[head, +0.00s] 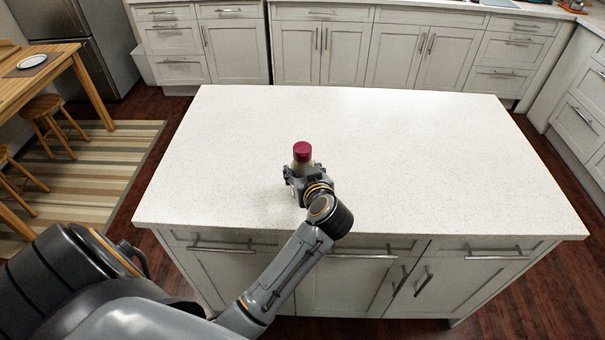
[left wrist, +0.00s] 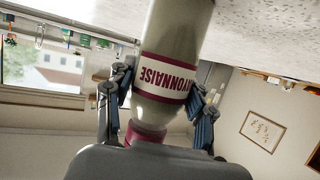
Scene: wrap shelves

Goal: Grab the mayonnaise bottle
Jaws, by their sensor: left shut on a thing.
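The mayonnaise bottle (head: 302,152) is upright over the near middle of the white island, with its dark red cap showing above my gripper. My left gripper (head: 303,172) is shut around its body from the near side. In the left wrist view the pale bottle (left wrist: 166,75) appears upside down, its red-edged label reading MAYONNAISE. The fingers of the left gripper (left wrist: 160,105) press on both sides of it. The bottle's base is out of that view, so I cannot tell whether it touches the countertop. My right gripper is not in view.
The island countertop (head: 420,150) is otherwise bare, with free room all around the bottle. Drawers and doors with handles line its near side. White cabinets (head: 345,50) stand across the floor behind. A wooden table (head: 35,75) and stools stand at the left.

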